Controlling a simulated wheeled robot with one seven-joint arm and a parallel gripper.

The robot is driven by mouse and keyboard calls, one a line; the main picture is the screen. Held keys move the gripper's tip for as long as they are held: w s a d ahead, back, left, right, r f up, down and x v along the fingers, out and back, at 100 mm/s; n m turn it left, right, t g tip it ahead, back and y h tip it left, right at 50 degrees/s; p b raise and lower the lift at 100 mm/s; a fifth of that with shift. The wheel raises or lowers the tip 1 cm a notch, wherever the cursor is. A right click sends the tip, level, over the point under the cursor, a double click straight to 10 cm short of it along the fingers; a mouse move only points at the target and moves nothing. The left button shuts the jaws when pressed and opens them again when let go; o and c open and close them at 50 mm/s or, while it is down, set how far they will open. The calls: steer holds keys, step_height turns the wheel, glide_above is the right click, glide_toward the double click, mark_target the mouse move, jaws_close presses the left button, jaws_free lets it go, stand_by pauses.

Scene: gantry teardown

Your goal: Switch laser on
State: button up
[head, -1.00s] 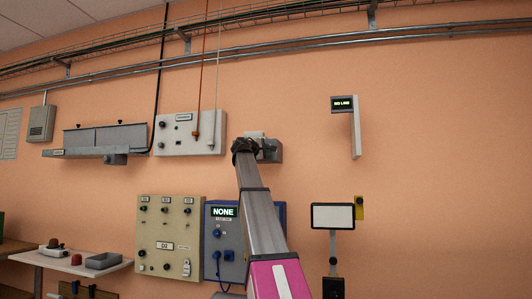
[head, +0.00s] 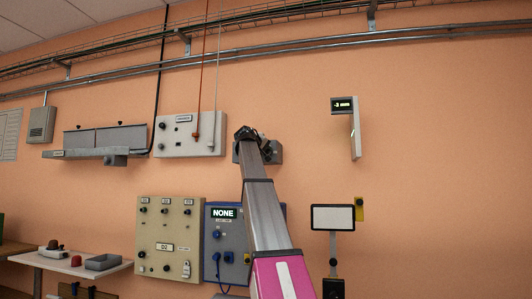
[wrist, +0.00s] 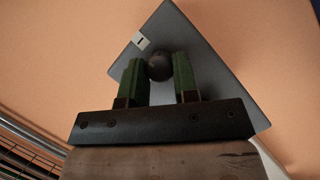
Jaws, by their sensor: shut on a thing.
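A grey box (head: 277,154) is mounted on the wall, partly hidden by my arm in the head view. In the wrist view the grey box (wrist: 214,62) shows a round dark knob (wrist: 158,64) and a small white label with a dark stroke (wrist: 141,41). My gripper (wrist: 158,72) has its two green fingers on either side of the knob and is shut on it. In the head view my gripper (head: 262,140) is at the box, its fingers too small to make out. A small display (head: 344,104) at the right reads what looks like "-3 mm".
A pale vertical plate (head: 356,138) hangs below the display. A white panel (head: 185,146) with red and white cords is left of the box. A beige panel (head: 170,215) and a blue panel (head: 228,268) reading "NONE" are below. A white screen (head: 333,217) stands right.

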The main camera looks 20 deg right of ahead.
stand_by(0.4)
steer(key=o, duration=0.9)
steer(key=v, duration=1)
steer(key=shift+s+a+r, duration=0.2)
steer(key=shift+s+a, duration=0.05)
steer(key=shift+s, duration=0.05)
steer(key=shift+f, duration=0.15)
